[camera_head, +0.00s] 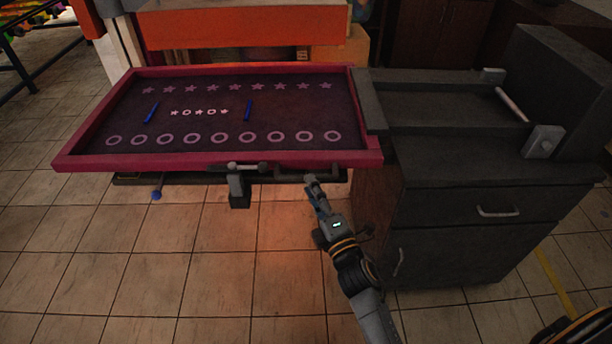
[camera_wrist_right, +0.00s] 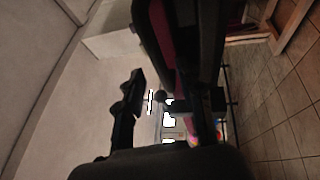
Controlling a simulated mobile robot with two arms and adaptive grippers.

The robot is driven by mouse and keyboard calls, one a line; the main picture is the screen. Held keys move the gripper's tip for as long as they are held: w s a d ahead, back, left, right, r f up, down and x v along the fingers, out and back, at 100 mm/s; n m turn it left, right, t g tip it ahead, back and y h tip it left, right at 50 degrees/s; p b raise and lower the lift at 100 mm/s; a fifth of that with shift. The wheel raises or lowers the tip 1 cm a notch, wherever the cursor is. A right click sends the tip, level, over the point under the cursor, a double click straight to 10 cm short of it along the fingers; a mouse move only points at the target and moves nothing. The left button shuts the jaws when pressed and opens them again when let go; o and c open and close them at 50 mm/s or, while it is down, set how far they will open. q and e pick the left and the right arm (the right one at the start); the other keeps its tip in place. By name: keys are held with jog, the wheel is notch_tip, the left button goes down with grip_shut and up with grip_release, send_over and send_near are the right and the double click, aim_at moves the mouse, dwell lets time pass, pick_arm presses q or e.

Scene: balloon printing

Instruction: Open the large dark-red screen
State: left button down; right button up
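The large dark-red screen (camera_head: 120,164) lies roughly level in the head view, with a dark mesh carrying rows of stars and rings. It appears lowered over a dark board (camera_head: 330,177). A pale bar (camera_head: 247,167) is at its front edge. My right gripper (camera_head: 311,184) is just below and in front of this edge, right of the bar. In the right wrist view its fingers (camera_wrist_right: 163,110) are apart, with a visible gap between them. The screen's red edge (camera_wrist_right: 160,28) shows above them. Contact is unclear.
A dark cabinet (camera_head: 470,250) with a drawer stands to the right, beside the screen. An orange machine (camera_head: 245,25) stands behind. Two blue sticks (camera_head: 248,109) lie on the mesh. The tiled floor in front is clear.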

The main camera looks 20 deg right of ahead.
jog(key=shift+x, duration=2.05)
grip_shut()
